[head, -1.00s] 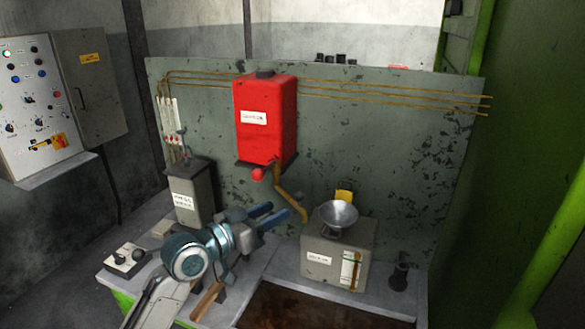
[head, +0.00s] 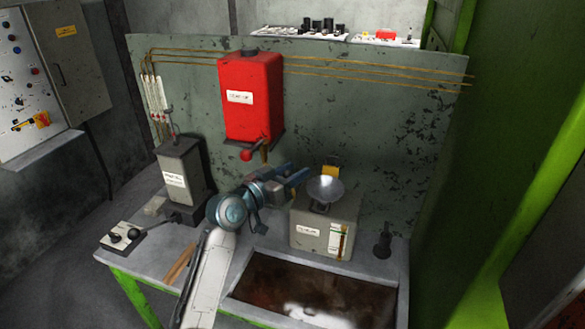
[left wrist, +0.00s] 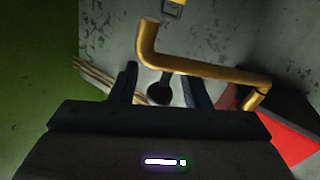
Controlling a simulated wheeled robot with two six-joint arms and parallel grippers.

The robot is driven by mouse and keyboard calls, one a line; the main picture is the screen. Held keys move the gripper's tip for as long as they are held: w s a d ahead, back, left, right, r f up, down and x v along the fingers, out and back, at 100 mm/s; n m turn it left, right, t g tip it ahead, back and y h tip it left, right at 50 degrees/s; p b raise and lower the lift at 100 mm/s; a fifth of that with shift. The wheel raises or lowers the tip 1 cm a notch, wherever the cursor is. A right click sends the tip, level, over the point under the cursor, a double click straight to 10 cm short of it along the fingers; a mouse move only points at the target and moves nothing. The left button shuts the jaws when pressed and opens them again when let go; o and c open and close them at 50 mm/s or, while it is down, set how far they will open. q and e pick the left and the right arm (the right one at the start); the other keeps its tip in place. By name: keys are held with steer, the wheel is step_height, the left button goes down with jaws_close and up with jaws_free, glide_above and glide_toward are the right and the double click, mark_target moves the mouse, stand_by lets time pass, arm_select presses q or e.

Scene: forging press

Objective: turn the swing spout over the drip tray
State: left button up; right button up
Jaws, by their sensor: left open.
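The brass swing spout (head: 264,153) hangs under the red tank (head: 250,97). In the head view only its upper part shows; my left gripper hides the rest. In the left wrist view the bent spout (left wrist: 205,68) crosses just beyond the fingertips, its free end turned up at left. My left gripper (head: 298,176) is open and empty, close to the spout; its fingers also show in the left wrist view (left wrist: 158,75). I cannot tell whether they touch the spout. The rust-brown drip tray (head: 275,280) lies in the bench front. My right gripper is not in view.
A grey box (head: 312,232) with a metal funnel bowl (head: 325,189) stands right of my gripper. A grey labelled unit (head: 180,178) stands at left, with a lever box (head: 122,236) before it. A dark fitting (head: 383,245) stands at the bench's right.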

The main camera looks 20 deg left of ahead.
arm_select(q)
jaws_close()
steer(key=h+b, duration=0.1)
steer(key=b, duration=0.1)
steer(key=s+a+m+g+h+b, duration=0.1)
steer(key=b, duration=0.1)
steer(key=m+h+b, duration=0.1)
steer(key=b, duration=0.1)
steer(key=shift+s+a+f+g, duration=0.15)
steer(key=shift+s+f+g, duration=0.15)
steer(key=shift+g, duration=0.1)
steer(key=shift+s+a+r+m+g+h+b, duration=0.25)
steer(key=shift+m+g+h+b, duration=0.2)
steer(key=shift+b, duration=0.25)
steer(key=shift+r, duration=0.1)
jaws_free()
